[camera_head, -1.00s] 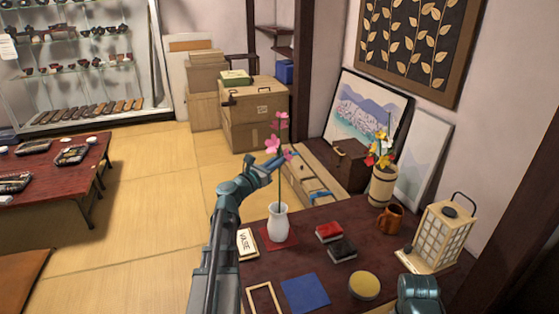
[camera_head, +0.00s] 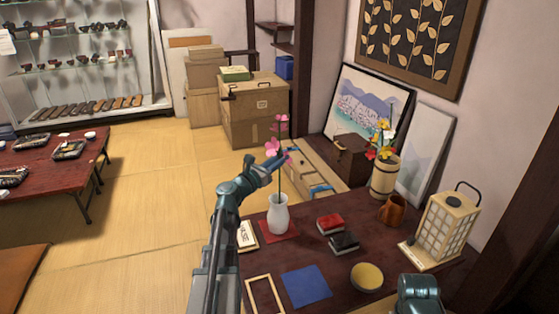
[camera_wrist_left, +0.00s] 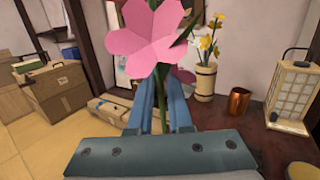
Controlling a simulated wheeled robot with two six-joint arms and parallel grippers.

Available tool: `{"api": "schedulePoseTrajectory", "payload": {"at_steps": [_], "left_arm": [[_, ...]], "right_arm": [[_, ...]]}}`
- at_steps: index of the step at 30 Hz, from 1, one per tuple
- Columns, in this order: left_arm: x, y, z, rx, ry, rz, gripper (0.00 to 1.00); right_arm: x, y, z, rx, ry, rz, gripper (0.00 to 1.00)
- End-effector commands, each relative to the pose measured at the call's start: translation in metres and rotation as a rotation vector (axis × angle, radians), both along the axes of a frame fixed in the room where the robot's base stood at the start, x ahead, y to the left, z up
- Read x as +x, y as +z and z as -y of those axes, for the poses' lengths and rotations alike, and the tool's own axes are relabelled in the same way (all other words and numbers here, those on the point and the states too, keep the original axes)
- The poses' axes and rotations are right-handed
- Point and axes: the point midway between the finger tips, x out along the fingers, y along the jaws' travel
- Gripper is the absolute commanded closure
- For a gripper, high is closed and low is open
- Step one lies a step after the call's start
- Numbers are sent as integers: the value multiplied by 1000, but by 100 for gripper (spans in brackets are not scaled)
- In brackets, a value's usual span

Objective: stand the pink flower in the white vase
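The pink flower (camera_head: 272,147) has pink blossoms on a thin green stem and stands nearly upright above the white vase (camera_head: 278,216). My left gripper (camera_head: 279,160) is shut on its stem, just below the blossoms. In the left wrist view the flower (camera_wrist_left: 150,32) hides the fingertips, and the green stem shows between the two blue fingers. The stem's lower part reaches down into the vase mouth; its end is hidden. The vase is upright on a red mat (camera_head: 266,236). Part of my right arm shows at lower right, but its gripper does not show.
A "VASE" card (camera_head: 246,236) lies left of the vase. Red and black boxes (camera_head: 344,241) are to its right. A wooden container with flowers (camera_head: 384,178), a brown mug (camera_head: 393,210) and a lantern (camera_head: 446,228) stand farther right. A blue square (camera_head: 306,287) lies in front.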

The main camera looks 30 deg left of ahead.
Motion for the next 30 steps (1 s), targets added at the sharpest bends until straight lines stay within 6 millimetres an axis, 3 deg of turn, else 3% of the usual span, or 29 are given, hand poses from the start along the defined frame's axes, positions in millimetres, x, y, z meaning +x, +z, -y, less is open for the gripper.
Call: {"api": "schedulePoseTrajectory", "payload": {"at_steps": [1, 4, 16, 30], "left_arm": [[0, 0, 0, 0, 0, 0, 71], [0, 0, 0, 0, 0, 0, 54], [-9, -1, -1, 0, 1, 0, 54], [-103, -10, -17, 1, 3, -1, 54]], "right_arm": [[0, 0, 0, 0, 0, 0, 58], [0, 0, 0, 0, 0, 0, 58], [0, -1, 0, 0, 0, 0, 58], [0, -9, 0, 1, 2, 0, 58]]}}
